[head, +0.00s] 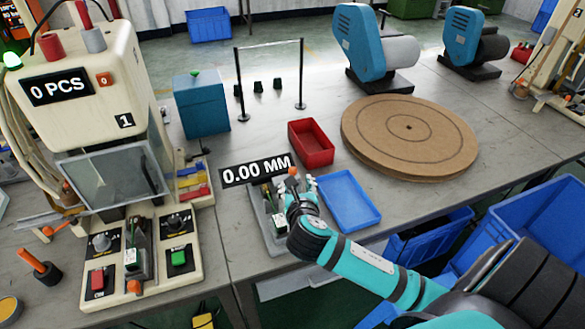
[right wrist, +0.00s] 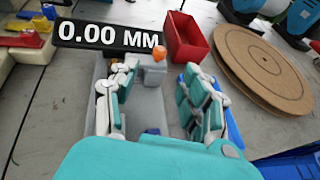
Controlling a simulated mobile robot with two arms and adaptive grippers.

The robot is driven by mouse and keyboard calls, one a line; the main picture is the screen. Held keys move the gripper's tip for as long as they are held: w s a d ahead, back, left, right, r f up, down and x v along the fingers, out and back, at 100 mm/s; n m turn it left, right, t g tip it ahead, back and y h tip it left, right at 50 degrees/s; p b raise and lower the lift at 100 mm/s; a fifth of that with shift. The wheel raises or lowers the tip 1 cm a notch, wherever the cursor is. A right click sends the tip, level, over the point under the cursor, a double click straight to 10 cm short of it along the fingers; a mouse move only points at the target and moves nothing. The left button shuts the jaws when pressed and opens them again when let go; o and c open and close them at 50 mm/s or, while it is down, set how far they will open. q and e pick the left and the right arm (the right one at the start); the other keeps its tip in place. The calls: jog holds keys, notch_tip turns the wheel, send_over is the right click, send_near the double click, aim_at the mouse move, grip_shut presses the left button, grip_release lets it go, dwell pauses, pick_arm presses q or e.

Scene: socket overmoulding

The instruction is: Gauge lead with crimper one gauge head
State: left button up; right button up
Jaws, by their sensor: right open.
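The gauge (head: 258,222) is a grey unit on the table with a black "0.00 MM" display (head: 256,170) above it. The display also shows in the right wrist view (right wrist: 108,38). The gauge head, with an orange tip (head: 292,171), stands at its right side; the tip shows between my fingers in the wrist view (right wrist: 153,48). My right gripper (head: 292,188) is open over the gauge, its fingers (right wrist: 160,85) apart around the gauge head area. Crimper one (head: 95,110) stands at left, reading "0 PCS". I cannot make out a lead. My left gripper is out of view.
A red tray (head: 311,143) and a blue tray (head: 349,203) lie close behind and right of the gauge. A round brown board (head: 408,135) lies further right. Blue crates (head: 430,238) stand at the front right. A teal box (head: 201,105) stands behind.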

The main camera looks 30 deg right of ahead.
aim_at(293, 170)
jog(key=x, duration=1.3)
grip_shut()
jog(key=shift+a, duration=0.1)
